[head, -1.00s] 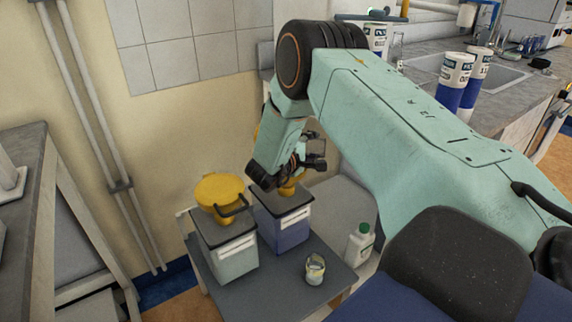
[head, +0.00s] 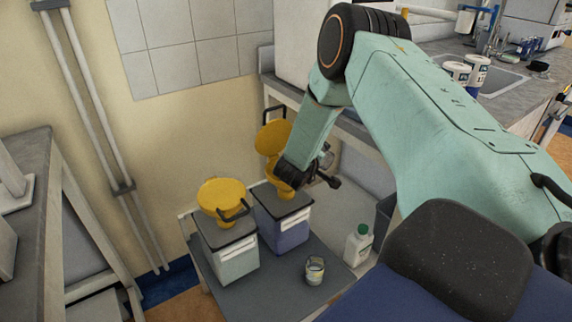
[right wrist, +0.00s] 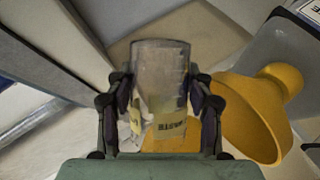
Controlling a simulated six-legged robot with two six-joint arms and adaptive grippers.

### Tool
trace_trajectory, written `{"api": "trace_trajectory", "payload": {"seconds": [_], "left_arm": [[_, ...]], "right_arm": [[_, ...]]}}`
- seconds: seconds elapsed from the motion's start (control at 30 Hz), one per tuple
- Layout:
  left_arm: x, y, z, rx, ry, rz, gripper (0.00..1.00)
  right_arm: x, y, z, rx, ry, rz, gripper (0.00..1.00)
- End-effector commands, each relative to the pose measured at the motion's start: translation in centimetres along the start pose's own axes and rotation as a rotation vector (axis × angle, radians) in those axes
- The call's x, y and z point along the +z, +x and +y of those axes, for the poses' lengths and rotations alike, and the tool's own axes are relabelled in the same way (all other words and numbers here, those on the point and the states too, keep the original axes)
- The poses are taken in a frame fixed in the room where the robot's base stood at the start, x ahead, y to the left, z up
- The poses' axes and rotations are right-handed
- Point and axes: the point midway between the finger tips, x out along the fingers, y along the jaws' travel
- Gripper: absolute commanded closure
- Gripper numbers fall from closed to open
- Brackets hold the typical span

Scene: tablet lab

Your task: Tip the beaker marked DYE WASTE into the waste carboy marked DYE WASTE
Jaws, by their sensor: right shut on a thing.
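My right gripper (right wrist: 160,108) is shut on a clear beaker (right wrist: 160,68), whose yellowish label shows "WASTE"; the other word is not legible. In the head view the gripper (head: 326,178) is just right of the blue carboy's yellow funnel (head: 288,180), whose round lid (head: 272,138) stands open. The beaker is not clear there, and I cannot tell its tilt or contents. The blue carboy (head: 286,232) and a pale grey carboy (head: 235,262) stand side by side. The grey one has a yellow funnel (head: 222,194), its lid apparently down. Carboy labels are too small to read. My left gripper is not in view.
Another small labelled beaker (head: 314,270) stands on the low grey table (head: 275,290). A white bottle with a green cap (head: 358,245) stands to its right. A bench with a sink (head: 495,82) is at the back right. The wall is close behind the carboys.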

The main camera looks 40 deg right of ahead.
Motion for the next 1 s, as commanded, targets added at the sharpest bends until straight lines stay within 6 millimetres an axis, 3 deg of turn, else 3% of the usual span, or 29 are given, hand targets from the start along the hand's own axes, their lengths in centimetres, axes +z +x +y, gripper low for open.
{"api": "trace_trajectory", "payload": {"seconds": [0.3,1.0], "left_arm": [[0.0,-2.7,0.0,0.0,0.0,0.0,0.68],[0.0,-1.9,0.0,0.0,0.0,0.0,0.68]], "right_arm": [[-0.5,-0.5,0.9,-0.093,0.195,0.053,0.83],[2.5,1.3,-0.4,-0.283,0.596,0.166,0.83]]}}
